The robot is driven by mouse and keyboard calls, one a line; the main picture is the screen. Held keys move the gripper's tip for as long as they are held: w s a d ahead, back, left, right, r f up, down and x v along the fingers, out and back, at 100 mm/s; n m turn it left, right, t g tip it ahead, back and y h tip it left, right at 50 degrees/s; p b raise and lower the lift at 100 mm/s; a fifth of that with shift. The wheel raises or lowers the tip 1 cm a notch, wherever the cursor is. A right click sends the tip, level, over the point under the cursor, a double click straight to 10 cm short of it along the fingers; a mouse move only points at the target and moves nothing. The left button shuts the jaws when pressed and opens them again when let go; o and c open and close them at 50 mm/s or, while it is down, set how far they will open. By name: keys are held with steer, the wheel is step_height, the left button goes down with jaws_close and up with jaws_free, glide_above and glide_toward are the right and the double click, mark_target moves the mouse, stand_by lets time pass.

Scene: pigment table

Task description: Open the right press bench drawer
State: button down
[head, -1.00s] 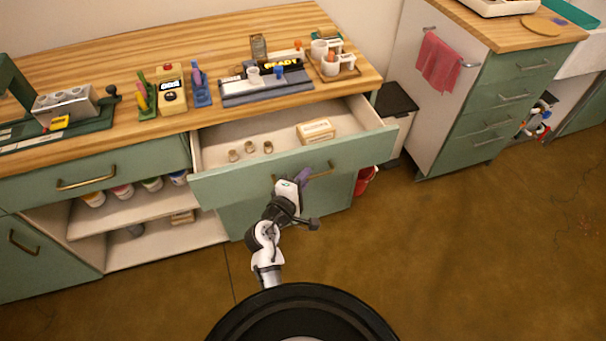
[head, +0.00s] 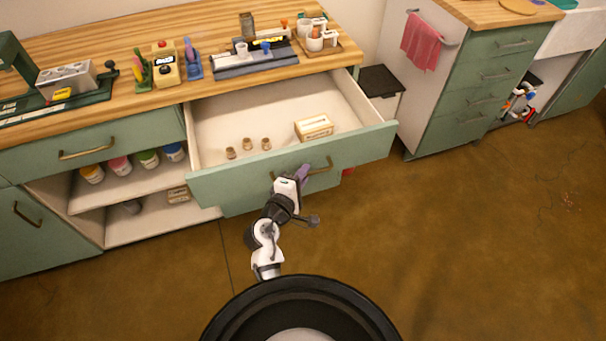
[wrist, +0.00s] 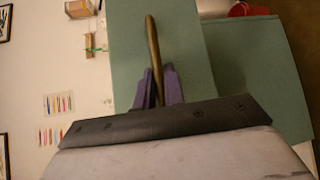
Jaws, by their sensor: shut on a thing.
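The right press bench drawer (head: 225,187) is pulled well out, with a green front and a pale interior. Its brass handle (head: 322,166) shows at my gripper (head: 302,174). In the wrist view, the purple fingers of my gripper (wrist: 159,87) are shut on the brass handle (wrist: 153,45), one on each side of the bar. The drawer's green front (wrist: 190,50) lies behind them. Inside the drawer are a small light box (head: 314,127) and several small brown pieces (head: 248,145).
The wooden bench top (head: 120,107) holds tools and racks. The left drawer (head: 110,140) is closed above open shelves with paint jars (head: 120,166). A green side cabinet with a pink towel (head: 420,42) stands at right. The brown floor (head: 450,240) is clear.

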steer(key=shift+d, duration=0.15)
steer(key=c, duration=1.8)
jaws_free()
steer(key=shift+o, duration=0.2)
steer(key=shift+s, duration=0.1)
